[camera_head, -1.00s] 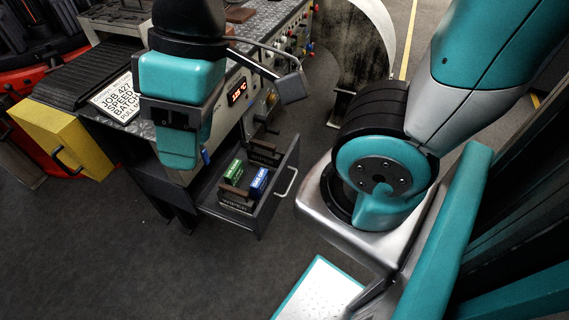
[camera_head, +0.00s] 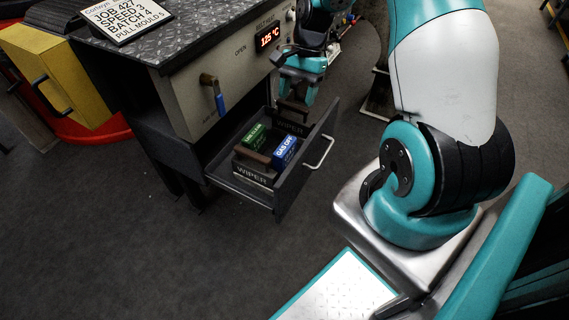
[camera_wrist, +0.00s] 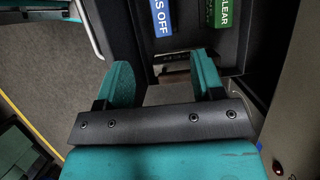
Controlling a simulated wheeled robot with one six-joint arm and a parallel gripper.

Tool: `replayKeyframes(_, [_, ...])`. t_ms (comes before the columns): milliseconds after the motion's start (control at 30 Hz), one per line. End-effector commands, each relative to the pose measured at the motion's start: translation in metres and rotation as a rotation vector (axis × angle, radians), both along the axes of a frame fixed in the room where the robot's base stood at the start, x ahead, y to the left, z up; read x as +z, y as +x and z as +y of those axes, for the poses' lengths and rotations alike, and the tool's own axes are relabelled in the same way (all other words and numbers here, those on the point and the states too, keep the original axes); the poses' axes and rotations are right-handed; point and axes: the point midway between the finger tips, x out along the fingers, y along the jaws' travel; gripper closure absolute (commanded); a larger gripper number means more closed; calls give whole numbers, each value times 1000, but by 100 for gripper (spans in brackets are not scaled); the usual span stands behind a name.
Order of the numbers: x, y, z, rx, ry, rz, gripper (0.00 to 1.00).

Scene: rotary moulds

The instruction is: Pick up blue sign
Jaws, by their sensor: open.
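The blue sign (camera_head: 285,150), lettered "GAS OFF", is in the open drawer (camera_head: 322,135) beside a green sign (camera_head: 256,136). In the wrist view the blue sign (camera_wrist: 161,17) is at the top edge, cut off, beyond the left part of the gap between my fingers. The green sign (camera_wrist: 227,14) is to its right. My gripper (camera_head: 295,98) is open over the far end of the drawer, apart from the blue sign. In the wrist view both teal fingers of my gripper (camera_wrist: 162,75) are spread with nothing held between them.
Wiper slots with brown wooden pieces (camera_head: 252,154) flank the signs in the drawer. The drawer's metal handle (camera_head: 321,153) sticks out in front. Above stands the bench panel with a 125 °C display (camera_head: 268,36) and a blue-gripped lever (camera_head: 220,100). Floor at the left front is clear.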

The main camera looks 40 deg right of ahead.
Motion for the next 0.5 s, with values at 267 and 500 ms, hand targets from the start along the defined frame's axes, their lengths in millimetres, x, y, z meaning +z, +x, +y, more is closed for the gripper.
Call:
replayKeyframes(267, [-57,-9,22,0,3,8,38])
replayKeyframes(500, [-98,-14,39,2,2,4,38])
